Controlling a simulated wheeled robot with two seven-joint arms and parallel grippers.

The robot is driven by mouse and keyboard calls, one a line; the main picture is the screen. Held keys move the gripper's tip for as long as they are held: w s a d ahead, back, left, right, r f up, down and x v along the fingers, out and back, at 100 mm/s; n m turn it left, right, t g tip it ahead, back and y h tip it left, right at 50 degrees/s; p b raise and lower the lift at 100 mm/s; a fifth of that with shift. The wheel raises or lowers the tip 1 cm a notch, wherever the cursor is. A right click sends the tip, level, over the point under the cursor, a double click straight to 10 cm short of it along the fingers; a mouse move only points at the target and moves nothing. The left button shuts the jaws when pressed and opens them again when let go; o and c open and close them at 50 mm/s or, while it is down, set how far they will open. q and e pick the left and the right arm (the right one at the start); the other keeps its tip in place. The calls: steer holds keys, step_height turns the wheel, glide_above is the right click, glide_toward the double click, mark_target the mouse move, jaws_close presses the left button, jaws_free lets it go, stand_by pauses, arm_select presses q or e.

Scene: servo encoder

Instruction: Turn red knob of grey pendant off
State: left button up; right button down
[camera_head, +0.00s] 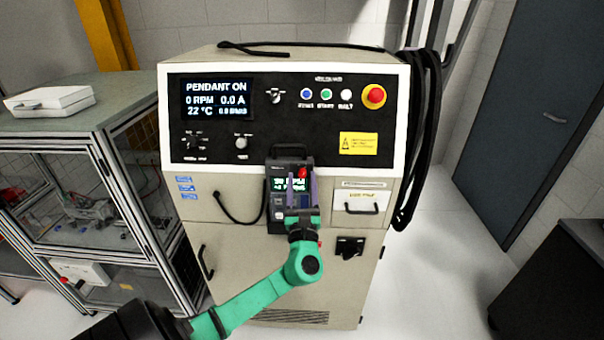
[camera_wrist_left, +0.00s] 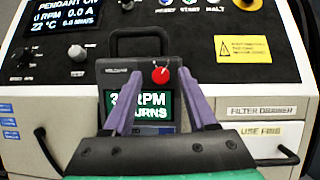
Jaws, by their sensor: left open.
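The grey pendant (camera_head: 277,197) hangs upright on the front of the cabinet, with a dark handle on top and a lit screen. Its red knob (camera_head: 303,172) is near the top right of its face; in the left wrist view the knob (camera_wrist_left: 160,74) shows a pale pointer line. My left gripper (camera_head: 301,180) is open in front of the pendant. In the left wrist view its purple fingers (camera_wrist_left: 157,78) appear on either side of the knob, with a gap to it. Whether they reach its depth is unclear. The lower pendant is hidden by the gripper.
The cabinet's display (camera_head: 217,98) reads "PENDANT ON". A red emergency button (camera_head: 373,96) is at the panel's upper right. A drawer (camera_head: 361,203) is right of the pendant. Black cables (camera_head: 425,130) hang on the cabinet's right side. A glass-sided bench (camera_head: 110,150) stands left.

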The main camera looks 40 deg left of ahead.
arm_select(q)
steer(key=shift+w+a+r, duration=0.1)
steer(key=shift+w+a, duration=0.05)
steer(key=shift+w, duration=0.15)
jaws_close()
